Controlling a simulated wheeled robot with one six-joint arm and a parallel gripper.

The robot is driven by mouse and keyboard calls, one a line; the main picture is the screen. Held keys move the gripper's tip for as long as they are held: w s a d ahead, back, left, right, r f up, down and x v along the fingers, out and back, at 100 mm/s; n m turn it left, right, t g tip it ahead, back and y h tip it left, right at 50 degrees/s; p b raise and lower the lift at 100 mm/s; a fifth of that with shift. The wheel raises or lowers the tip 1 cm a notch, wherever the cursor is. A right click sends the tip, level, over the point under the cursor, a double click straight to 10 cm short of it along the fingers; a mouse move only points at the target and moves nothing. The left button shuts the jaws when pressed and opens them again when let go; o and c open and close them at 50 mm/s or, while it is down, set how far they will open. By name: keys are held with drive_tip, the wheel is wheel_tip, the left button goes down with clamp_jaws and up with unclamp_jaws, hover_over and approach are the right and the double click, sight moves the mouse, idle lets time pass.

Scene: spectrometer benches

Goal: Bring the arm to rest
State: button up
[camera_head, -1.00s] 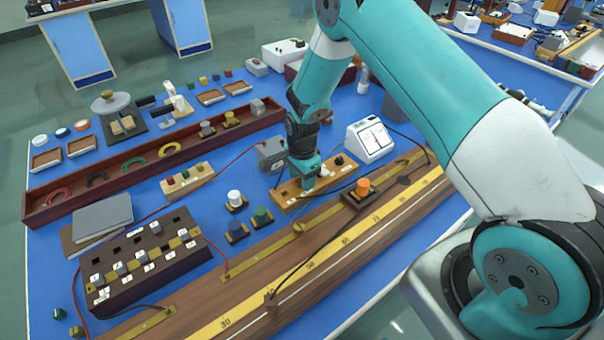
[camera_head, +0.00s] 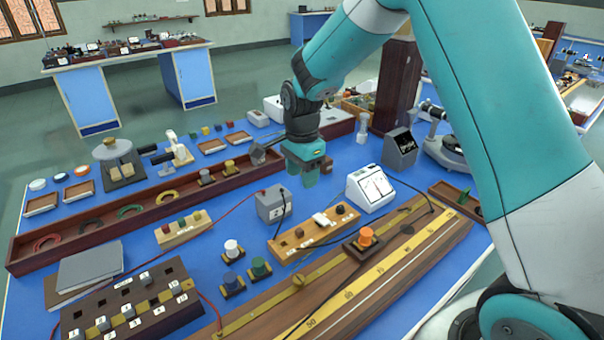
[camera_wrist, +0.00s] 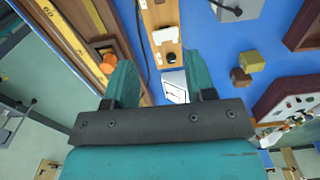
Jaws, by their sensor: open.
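My gripper (camera_head: 308,176) is in the air above the blue bench, between the long brown tray and the white meter. Its teal fingers point down. In the wrist view my gripper (camera_wrist: 163,82) shows two teal fingers spread apart with nothing between them. The wooden key board (camera_head: 313,232) with a white key and dark knobs lies below and in front of it, apart from the fingers. It also shows in the wrist view (camera_wrist: 160,15) beyond the fingertips. My arm is bent and raised over the right of the bench.
A grey box (camera_head: 272,204) and a white meter (camera_head: 369,188) stand near the gripper. A metre-scale board (camera_head: 390,255) runs along the front, with an orange knob (camera_head: 366,235) on it. A dark wooden column (camera_head: 397,85) stands behind on the right. The air above the bench's left is free.

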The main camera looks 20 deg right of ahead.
drive_tip(key=shift+r, duration=0.1)
idle(0.3)
drive_tip(key=s+a+r+n+y, duration=0.1)
drive_tip(key=s+a+r+n, duration=0.2)
drive_tip(key=s+n, duration=0.4)
drive_tip(key=s+a+r+n+y, duration=0.1)
drive_tip(key=s+a+r+n, duration=0.3)
drive_tip(key=s, duration=0.8)
drive_tip(key=s+a+r+n+y, duration=0.2)
drive_tip(key=s+r+n, duration=0.4)
drive_tip(key=s+n, duration=0.4)
drive_tip(key=shift+a+r+n, duration=0.25)
drive_tip(key=shift+a+n, duration=0.45)
drive_tip(key=shift+n, duration=0.3)
drive_tip(key=shift+s, duration=0.1)
drive_tip(key=shift+c, duration=0.7)
